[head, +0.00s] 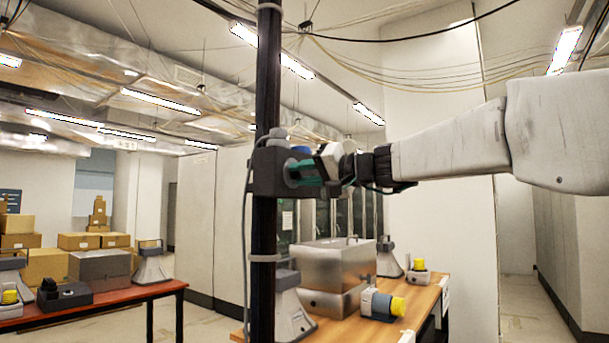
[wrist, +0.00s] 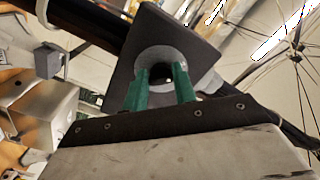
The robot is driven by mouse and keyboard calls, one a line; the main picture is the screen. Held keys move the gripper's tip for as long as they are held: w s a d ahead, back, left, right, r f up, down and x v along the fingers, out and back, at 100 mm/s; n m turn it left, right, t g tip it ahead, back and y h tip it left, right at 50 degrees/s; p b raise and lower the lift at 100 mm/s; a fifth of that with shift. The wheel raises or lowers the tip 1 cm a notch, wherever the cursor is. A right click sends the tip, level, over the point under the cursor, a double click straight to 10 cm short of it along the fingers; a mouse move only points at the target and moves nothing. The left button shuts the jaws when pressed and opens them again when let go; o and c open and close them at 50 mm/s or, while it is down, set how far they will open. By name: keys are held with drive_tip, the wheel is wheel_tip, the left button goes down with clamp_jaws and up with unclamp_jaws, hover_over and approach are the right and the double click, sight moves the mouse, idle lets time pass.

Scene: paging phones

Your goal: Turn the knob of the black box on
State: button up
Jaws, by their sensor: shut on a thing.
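The black box (head: 266,171) is fixed to a dark upright pole, and its dark face with a round grey knob (wrist: 160,54) fills the upper middle of the wrist view. The knob's front is partly hidden by my fingers. My gripper (head: 300,173) reaches in from the right with its green fingers at the box's right side. In the wrist view my gripper (wrist: 161,75) has one green finger on each side of the knob's middle, shut on it. Whether the knob is turned cannot be told.
A dark pole (head: 265,70) with a grey cable stands before me. Behind it, a wooden table (head: 424,297) carries a metal box (head: 330,265), horn speakers and a grey device with a yellow cap (head: 384,304). A red-topped table (head: 130,292) with boxes stands left.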

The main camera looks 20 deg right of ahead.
drive_tip(key=m, duration=0.8)
drive_tip(key=shift+r+m, duration=0.15)
drive_tip(key=shift+m, duration=0.25)
drive_tip(key=m, duration=0.4)
drive_tip(key=shift+r+m, duration=0.1)
drive_tip(key=shift+m, duration=0.2)
drive_tip(key=shift+r+m, duration=0.1)
drive_tip(key=shift+m, duration=1.9)
drive_tip(key=shift+o, duration=0.2)
drive_tip(key=shift+c, duration=0.2)
drive_tip(key=o, duration=1)
drive_tip(key=shift+d, duration=0.1)
